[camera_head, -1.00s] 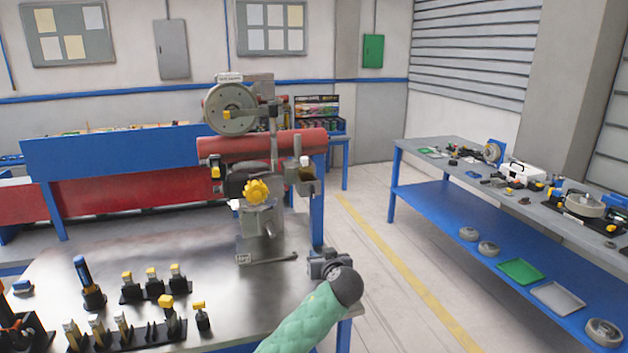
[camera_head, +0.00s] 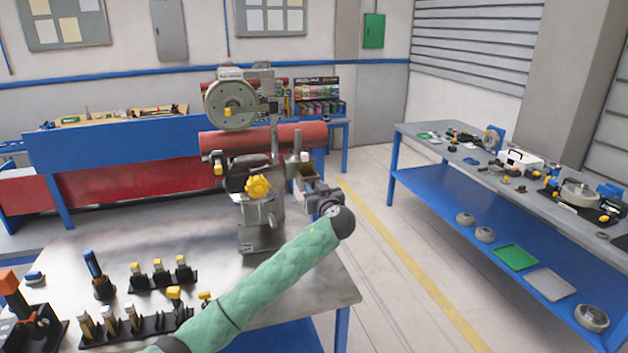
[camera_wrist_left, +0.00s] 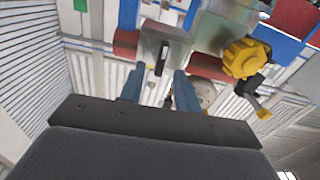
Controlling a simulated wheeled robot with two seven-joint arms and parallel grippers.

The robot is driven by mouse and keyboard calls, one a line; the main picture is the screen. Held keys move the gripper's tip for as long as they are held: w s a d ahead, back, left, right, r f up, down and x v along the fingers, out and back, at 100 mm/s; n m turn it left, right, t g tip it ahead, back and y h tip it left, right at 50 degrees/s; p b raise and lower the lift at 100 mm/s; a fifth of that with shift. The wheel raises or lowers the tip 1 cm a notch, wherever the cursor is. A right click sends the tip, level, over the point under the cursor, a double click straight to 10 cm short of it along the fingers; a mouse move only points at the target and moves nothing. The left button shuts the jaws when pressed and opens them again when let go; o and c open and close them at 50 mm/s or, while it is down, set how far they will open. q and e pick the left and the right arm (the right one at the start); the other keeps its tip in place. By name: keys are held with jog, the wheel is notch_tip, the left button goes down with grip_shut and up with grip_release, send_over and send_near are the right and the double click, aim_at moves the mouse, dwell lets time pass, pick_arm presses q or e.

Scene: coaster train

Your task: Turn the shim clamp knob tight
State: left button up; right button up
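The yellow lobed knob (camera_head: 258,188), which looks like the shim clamp knob, sits on the front of a grey metal fixture (camera_head: 262,216) at the table's far edge. It also shows in the left wrist view (camera_wrist_left: 246,58), right of the fingers. My left gripper (camera_head: 309,188) is right of the knob, beside the fixture's right side and apart from the knob. In the left wrist view its two fingers (camera_wrist_left: 160,84) stand apart with nothing clearly held, and a grey block (camera_wrist_left: 165,48) lies beyond the tips. My right gripper is not in view.
A red tube (camera_head: 310,136) and a grey wheel (camera_head: 230,105) are above the knob. Black holders with yellow-topped tools (camera_head: 160,276) stand on the metal table (camera_head: 90,238), front left. A blue-framed bench (camera_head: 460,210) is at right, across open floor.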

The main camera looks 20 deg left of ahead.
pick_arm(q)
jog(key=shift+p+x, duration=0.4)
jog(key=shift+x, duration=0.65)
jog(key=shift+c, duration=0.2)
